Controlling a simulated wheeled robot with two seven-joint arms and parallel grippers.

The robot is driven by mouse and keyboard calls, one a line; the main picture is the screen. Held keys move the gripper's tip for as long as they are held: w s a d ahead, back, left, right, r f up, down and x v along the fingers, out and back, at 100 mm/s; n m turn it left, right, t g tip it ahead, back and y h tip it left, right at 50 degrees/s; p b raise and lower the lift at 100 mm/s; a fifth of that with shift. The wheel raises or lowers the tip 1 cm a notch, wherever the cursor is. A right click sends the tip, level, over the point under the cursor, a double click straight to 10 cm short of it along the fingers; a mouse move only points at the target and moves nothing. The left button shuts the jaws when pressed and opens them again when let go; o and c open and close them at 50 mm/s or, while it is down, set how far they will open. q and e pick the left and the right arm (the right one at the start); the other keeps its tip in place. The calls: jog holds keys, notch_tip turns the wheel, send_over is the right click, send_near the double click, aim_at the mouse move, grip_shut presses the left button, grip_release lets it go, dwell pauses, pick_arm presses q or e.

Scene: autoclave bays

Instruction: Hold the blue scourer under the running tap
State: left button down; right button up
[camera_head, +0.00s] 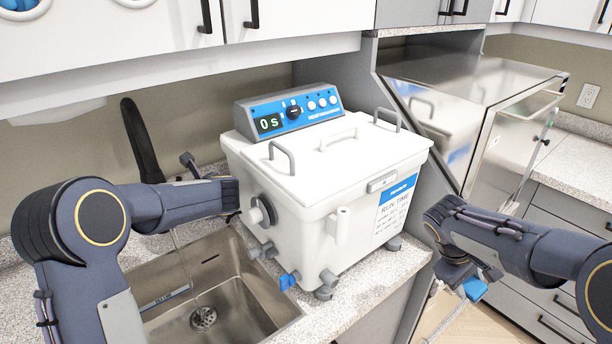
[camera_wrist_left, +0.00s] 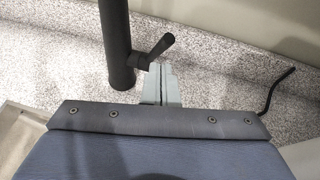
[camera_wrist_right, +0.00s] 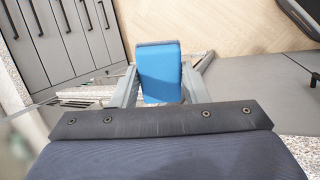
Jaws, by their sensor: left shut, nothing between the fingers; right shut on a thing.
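The blue scourer (camera_wrist_right: 160,72) is clamped between the fingers of my right gripper (camera_wrist_right: 160,90). In the head view the scourer (camera_head: 475,290) shows low at the right, well away from the sink (camera_head: 262,297). The black tap (camera_head: 141,140) stands behind the sink, partly hidden by my left arm. A thin stream of water (camera_head: 184,258) falls into the sink. In the left wrist view my left gripper (camera_wrist_left: 161,85) is shut and empty, its fingertips close beside the tap's lever (camera_wrist_left: 158,50); I cannot tell if they touch.
A white autoclave (camera_head: 330,190) stands on the counter between the sink and my right arm. Its knobs and blue valve (camera_head: 289,281) face the sink. A steel cabinet (camera_head: 470,120) stands behind at the right. Wall cupboards (camera_head: 290,20) hang above.

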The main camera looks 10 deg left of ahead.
jog(key=shift+r, duration=0.3)
pick_arm(q)
jog(key=shift+x, duration=1.25)
